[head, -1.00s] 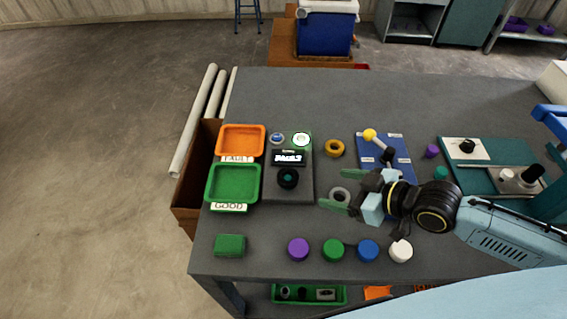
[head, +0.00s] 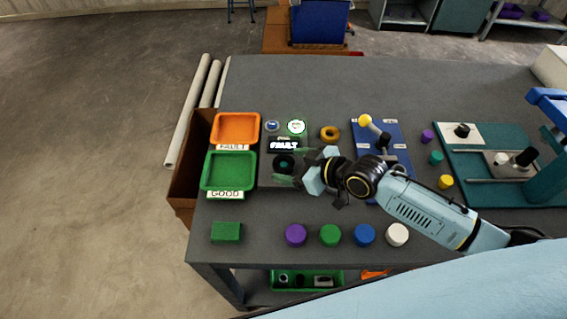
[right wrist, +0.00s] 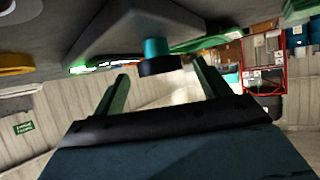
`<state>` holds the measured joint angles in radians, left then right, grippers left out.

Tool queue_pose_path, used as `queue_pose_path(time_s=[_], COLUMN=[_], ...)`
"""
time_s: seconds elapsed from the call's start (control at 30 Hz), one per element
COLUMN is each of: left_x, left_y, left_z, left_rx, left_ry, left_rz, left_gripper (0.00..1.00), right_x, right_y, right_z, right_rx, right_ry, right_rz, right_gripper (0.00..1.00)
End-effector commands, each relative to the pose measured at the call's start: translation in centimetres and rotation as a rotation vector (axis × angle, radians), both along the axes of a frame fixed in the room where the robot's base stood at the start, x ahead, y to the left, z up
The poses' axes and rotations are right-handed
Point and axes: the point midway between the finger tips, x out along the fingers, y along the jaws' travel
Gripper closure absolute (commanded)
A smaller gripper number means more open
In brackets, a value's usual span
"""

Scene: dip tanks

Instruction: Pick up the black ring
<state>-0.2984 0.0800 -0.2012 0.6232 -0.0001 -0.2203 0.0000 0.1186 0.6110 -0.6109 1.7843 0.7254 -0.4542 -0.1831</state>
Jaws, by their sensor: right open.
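The black ring (head: 284,162) sits on the dark grey test box (head: 270,182), below its lit FAULT display (head: 284,145). In the right wrist view the black ring (right wrist: 160,67) is around a teal post, upside down in the picture. My right gripper (head: 295,166) is open, with its green fingers pointing left at the ring. In the right wrist view the ring shows between and beyond the fingertips (right wrist: 161,82); nothing is held. My left gripper is not in view.
An orange FAULT tray (head: 236,142) and a green GOOD tray (head: 230,187) stand left of the box. Several coloured buttons (head: 330,235) line the front.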

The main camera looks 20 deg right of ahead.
Motion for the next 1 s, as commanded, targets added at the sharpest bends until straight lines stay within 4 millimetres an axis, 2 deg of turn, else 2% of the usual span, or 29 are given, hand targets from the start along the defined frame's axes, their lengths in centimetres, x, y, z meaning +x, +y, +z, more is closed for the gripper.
queue_pose_path(time_s=[0.3,0.7,1.0], left_x=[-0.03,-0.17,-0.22], left_y=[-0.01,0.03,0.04], left_z=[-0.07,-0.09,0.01], left_rx=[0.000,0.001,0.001], left_ry=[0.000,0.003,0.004], left_rz=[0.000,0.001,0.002], left_gripper=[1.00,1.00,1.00], right_x=[0.44,0.42,0.48], right_y=[0.43,0.40,0.41], right_z=[-0.36,-0.36,0.21], right_rx=[0.000,-0.001,0.001], right_ry=[0.000,-0.001,-0.003], right_rz=[0.001,0.000,0.001], right_gripper=[0.25,0.77,0.79])
